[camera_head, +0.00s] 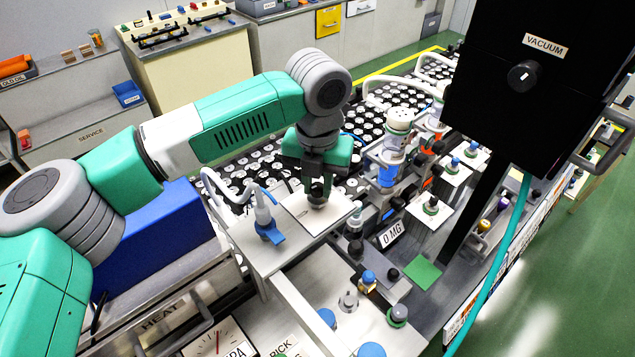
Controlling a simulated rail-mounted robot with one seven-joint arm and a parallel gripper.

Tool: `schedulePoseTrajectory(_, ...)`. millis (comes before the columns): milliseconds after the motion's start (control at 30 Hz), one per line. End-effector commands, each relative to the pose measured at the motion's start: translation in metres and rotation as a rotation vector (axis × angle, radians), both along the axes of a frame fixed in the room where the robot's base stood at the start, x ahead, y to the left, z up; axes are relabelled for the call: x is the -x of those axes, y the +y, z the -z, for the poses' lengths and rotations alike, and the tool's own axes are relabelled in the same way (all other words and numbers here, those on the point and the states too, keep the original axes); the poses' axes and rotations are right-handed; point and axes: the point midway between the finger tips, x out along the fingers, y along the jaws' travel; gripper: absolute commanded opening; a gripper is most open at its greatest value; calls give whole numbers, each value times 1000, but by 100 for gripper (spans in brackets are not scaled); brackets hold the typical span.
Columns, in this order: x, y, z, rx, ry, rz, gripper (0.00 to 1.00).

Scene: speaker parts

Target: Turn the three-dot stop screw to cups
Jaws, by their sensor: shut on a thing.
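My green-and-grey arm comes in from the left, and my gripper (317,190) points down over a square white plate (335,217). The gripper is shut on a small grey knob (317,205) standing on that plate. The fingers cover most of the knob. I cannot make out dot marks on it, nor a "cups" mark around it.
A blue-handled tap (268,222) stands close to the left of my gripper. A clear column with a white cap (399,120) stands to the right. The black VACUUM housing (545,80) hangs at upper right, with a teal hose (500,250) below. Several small knobs stand in front.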

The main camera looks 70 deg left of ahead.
Motion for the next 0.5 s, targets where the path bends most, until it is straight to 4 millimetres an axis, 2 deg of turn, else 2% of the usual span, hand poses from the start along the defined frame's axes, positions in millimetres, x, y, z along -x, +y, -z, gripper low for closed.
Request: schedulePoseTrajectory(500,0,0,0,0,1,483,0)
